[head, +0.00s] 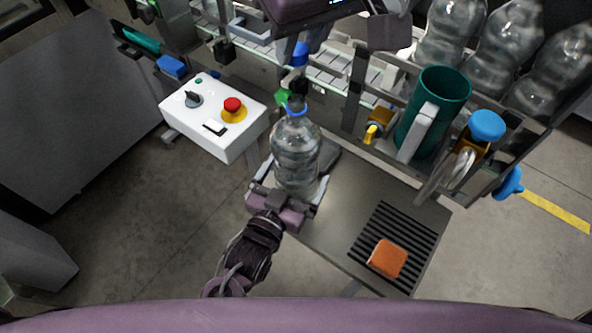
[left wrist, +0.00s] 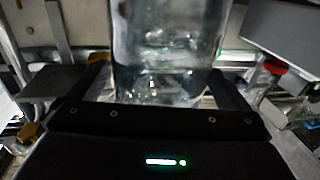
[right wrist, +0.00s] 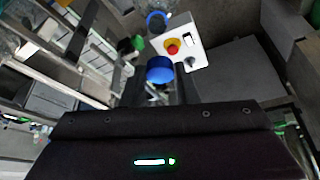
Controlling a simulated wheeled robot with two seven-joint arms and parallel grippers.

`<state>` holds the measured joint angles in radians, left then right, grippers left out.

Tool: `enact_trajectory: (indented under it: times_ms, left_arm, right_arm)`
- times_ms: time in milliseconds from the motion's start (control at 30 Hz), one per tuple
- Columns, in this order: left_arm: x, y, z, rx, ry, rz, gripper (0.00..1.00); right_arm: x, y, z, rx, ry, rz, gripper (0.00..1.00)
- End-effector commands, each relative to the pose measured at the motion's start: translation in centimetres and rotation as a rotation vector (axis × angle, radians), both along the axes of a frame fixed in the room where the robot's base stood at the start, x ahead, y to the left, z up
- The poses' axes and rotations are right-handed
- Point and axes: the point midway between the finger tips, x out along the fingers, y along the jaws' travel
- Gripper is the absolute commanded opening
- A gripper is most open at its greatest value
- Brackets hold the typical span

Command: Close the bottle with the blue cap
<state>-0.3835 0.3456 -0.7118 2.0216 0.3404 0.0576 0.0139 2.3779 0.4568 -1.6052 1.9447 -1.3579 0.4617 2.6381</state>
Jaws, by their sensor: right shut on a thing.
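A clear bottle (head: 296,155) with a blue neck ring and no cap on its neck stands upright left of centre in the head view. My left gripper (head: 290,188) is around its lower body, one finger on each side; the bottle (left wrist: 168,50) fills the space between the fingers in the left wrist view. My right gripper (right wrist: 159,78) is shut on the blue cap (right wrist: 160,69). The cap also shows in the head view (head: 300,53), above and behind the bottle neck, apart from it. The right fingers are hardly visible there.
A white control box (head: 213,117) with a red button (head: 233,104) stands left of the bottle. A green mug (head: 437,105) and a blue-topped object (head: 486,125) stand at right. An orange block (head: 387,258) lies on the black grille (head: 409,222). Bottles (head: 506,40) line the back right.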

Motion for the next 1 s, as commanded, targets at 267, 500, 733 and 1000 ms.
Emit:
enact_trajectory:
  times_ms: [267,500,733,1000]
  left_arm:
    - [0.0,0.0,0.0,0.0,0.0,0.0,0.62]
    - [0.0,0.0,0.0,0.0,0.0,0.0,0.39]
    - [0.0,0.0,0.0,0.0,-0.001,0.0,0.39]
    - [0.0,0.0,0.0,0.0,-0.001,0.0,0.39]
  right_arm:
    - [0.0,0.0,0.0,0.0,0.0,0.0,0.06]
    - [0.0,0.0,-0.1,-0.001,0.001,0.0,0.06]
    - [-0.1,0.0,-3.2,-0.001,0.003,0.001,0.06]
    - [-0.1,0.0,-5.0,0.001,-0.005,0.001,0.06]
